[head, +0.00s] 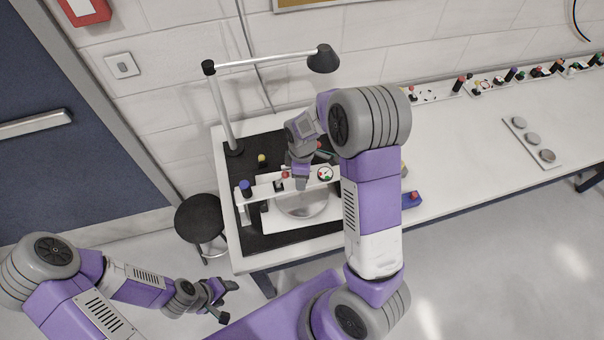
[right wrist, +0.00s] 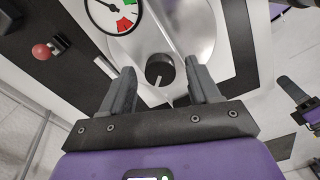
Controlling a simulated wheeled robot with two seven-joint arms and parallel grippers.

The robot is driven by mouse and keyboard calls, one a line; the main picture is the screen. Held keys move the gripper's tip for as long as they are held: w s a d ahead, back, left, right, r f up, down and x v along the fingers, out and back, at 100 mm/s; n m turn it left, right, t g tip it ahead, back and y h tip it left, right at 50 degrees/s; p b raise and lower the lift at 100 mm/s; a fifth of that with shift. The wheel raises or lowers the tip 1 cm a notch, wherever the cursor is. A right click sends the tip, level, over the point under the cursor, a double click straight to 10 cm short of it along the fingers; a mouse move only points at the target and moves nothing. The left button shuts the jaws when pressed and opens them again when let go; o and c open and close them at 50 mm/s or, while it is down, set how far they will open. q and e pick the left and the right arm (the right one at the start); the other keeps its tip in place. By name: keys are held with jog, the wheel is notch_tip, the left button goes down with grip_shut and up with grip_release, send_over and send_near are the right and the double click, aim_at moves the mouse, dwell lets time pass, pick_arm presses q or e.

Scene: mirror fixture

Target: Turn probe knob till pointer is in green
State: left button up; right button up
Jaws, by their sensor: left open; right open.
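In the right wrist view a dial (right wrist: 113,14) with a white face, a green part and a red part is cut off by the top edge. Its dark pointer seems to lie on white, left of the green. A round black knob (right wrist: 160,69) with a pale mark sits below it on a silver plate. My right gripper (right wrist: 160,78) is open, its fingers on either side of the knob's outline; I cannot tell contact. The dial also shows in the head view (head: 325,173), beside my right gripper (head: 301,184). My left gripper (head: 228,301) is open and empty, in front of the bench.
A red ball-topped knob (right wrist: 41,51) stands left of the dial in the wrist view. A lamp (head: 323,59) arches over the black mat (head: 254,239). A stool (head: 201,216) stands left of the bench. Small parts line the bench's back right; its middle right (head: 460,145) is clear.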

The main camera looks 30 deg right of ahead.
notch_tip(320, 180, up, 8)
jog(key=shift+f+p, duration=0.2)
jog(key=shift+p, duration=0.3)
dwell(0.4)
